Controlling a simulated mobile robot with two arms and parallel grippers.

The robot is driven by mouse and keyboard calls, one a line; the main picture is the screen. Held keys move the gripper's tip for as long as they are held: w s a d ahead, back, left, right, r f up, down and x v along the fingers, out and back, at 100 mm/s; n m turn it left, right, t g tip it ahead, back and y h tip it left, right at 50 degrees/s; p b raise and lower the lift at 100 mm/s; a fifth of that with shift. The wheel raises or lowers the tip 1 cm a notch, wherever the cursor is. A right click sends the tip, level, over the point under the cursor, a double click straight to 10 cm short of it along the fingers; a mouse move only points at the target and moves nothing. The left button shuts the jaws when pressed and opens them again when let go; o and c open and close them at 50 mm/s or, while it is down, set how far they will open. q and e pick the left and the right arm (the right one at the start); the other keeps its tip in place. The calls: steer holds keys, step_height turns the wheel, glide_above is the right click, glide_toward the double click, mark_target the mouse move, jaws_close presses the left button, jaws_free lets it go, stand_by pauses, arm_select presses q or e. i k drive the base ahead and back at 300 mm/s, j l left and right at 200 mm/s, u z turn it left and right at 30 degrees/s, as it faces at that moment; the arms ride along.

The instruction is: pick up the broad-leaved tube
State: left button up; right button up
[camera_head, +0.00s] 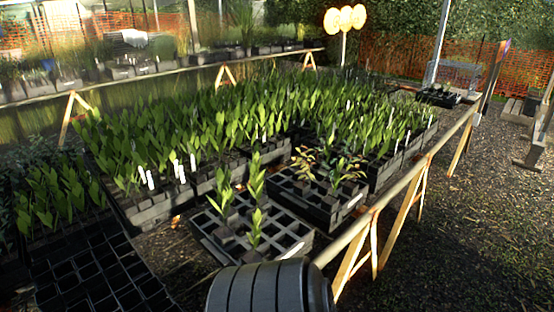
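Three tubes with broad green leaves stand upright in the black cell tray (296,238) at the front of the bench. One broad-leaved tube (222,202) is at the left, one (256,180) at the back, and one (255,230) nearer the front. Most other cells of this tray are empty. A tray behind to the right (318,213) holds plants with narrower, partly reddish leaves (303,160) and (347,170). I cannot tell which single tube is meant. Neither of my grippers shows in the head view.
Dense trays of green tubes with white labels (240,120) fill the bench behind. A mostly empty black tray (90,270) lies at the front left. A wooden rail (400,188) on trestle legs runs along the right side. Bare gravel (470,240) lies beyond it.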

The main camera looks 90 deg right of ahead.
mark_target(330, 203)
steer(key=z, duration=0.5)
steer(key=i+z, duration=0.1)
steer(key=z, duration=0.35)
steer(key=l+z, duration=0.1)
steer(key=z, duration=0.4)
steer(key=i+z, duration=0.1)
steer(key=z, duration=0.85)
steer(key=i+j+z, duration=0.1)
steer(key=z, duration=0.85)
steer(key=i+l, duration=0.2)
steer(key=i+l+u, duration=0.1)
steer(key=l, duration=0.35)
steer(key=i+l+u, duration=0.1)
steer(key=i+l, duration=0.25)
steer(key=l, duration=0.3)
